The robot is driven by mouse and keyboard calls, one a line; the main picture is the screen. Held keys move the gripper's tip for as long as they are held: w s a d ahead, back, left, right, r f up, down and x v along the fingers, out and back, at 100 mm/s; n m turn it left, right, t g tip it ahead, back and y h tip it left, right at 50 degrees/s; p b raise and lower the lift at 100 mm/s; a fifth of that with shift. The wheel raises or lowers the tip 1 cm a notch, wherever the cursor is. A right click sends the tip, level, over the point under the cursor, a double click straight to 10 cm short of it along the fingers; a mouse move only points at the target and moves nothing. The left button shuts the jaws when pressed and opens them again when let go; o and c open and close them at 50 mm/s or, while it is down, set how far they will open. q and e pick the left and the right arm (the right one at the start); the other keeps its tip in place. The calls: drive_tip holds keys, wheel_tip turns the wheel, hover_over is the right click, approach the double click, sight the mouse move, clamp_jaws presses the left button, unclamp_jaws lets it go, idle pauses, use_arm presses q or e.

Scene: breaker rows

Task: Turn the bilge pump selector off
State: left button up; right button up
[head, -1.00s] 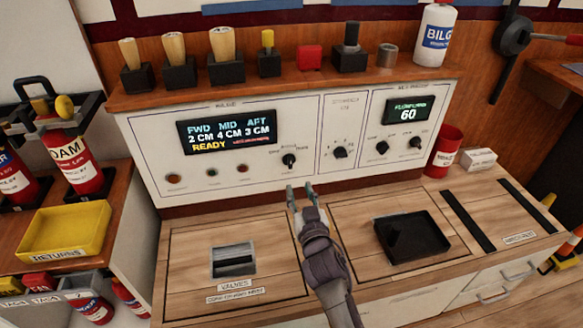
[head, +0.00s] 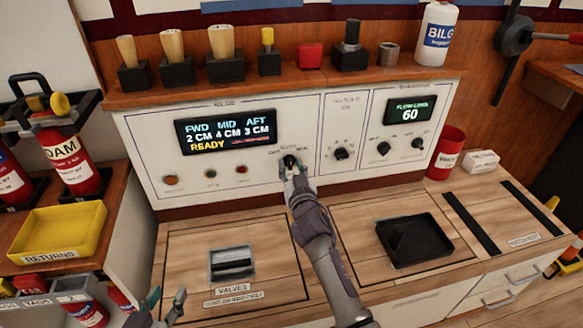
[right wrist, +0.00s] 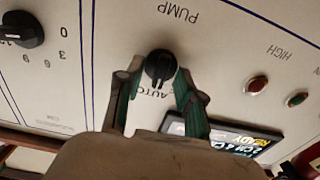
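The bilge pump selector is a black round knob (head: 289,160) on the white panel, right of the lit readout. It also shows in the right wrist view (right wrist: 160,68), between upside-down "PUMP" and "AUTO" lettering. My right gripper (head: 291,170) is at this knob. In the right wrist view its two fingers (right wrist: 158,80) stand one on each side of the knob, with a small gap on the left; contact on the right cannot be told. My left gripper (head: 166,300) is low at the bottom edge, open and empty, away from the panel.
Two other black knobs (head: 383,148) and a middle knob (head: 341,153) sit to the right on the panel. Indicator lamps (head: 171,180) are to the left. A black tray (head: 440,245) and a recessed valve handle (head: 232,266) are on the counter below.

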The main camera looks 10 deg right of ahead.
clamp_jaws()
drive_tip(key=shift+n, duration=0.3)
drive_tip(key=n, duration=0.4)
drive_tip(key=shift+a, duration=0.1)
use_arm(q)
drive_tip(key=shift+s+a+f+g+y, duration=0.3)
drive_tip(key=shift+s+f+g, duration=0.2)
drive_tip(key=shift+f+g, duration=0.15)
use_arm(e)
drive_tip(key=shift+n, duration=2.1)
drive_tip(key=shift+o, duration=0.5)
unclamp_jaws()
